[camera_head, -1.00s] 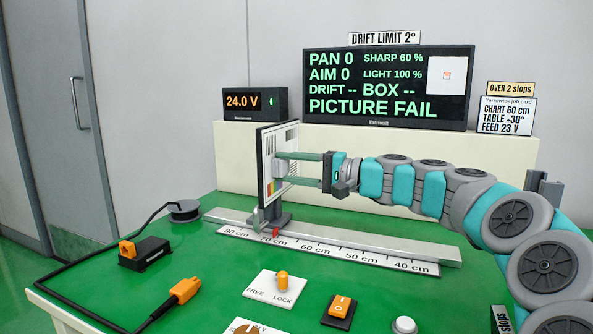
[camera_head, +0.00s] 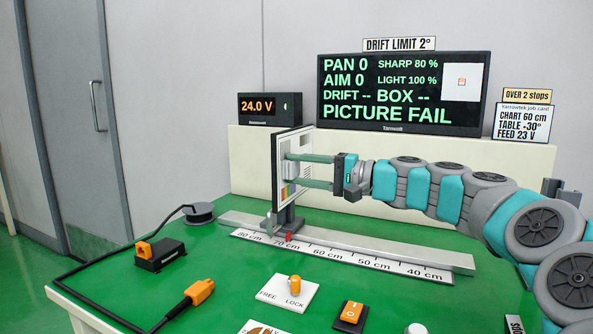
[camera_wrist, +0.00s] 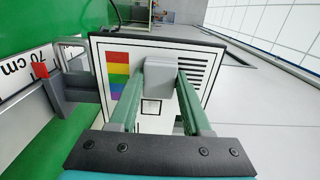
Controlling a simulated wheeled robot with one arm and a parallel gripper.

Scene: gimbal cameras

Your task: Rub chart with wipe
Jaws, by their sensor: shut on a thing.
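The chart (camera_head: 304,146) is a white upright panel with a black border, rainbow stripes and black line patterns. It stands on a carriage on the rail, its red pointer (camera_head: 289,237) near the 70 cm mark. In the wrist view the chart (camera_wrist: 140,47) fills the middle. My gripper (camera_head: 289,171) reaches the chart's face from the right, its green fingers level. It is shut on the wipe (camera_wrist: 160,82), a pale grey block at the chart's face. The block hides part of the pattern, and I cannot tell for sure whether it touches.
The rail (camera_head: 420,256) with its cm scale crosses the green table. A FREE/LOCK switch (camera_head: 294,287), an orange rocker switch (camera_head: 350,312) and an orange cable plug (camera_head: 200,291) lie in front. The monitor (camera_head: 400,90) shows SHARP 80 % and PICTURE FAIL; the supply (camera_head: 270,108) reads 24.0 V.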

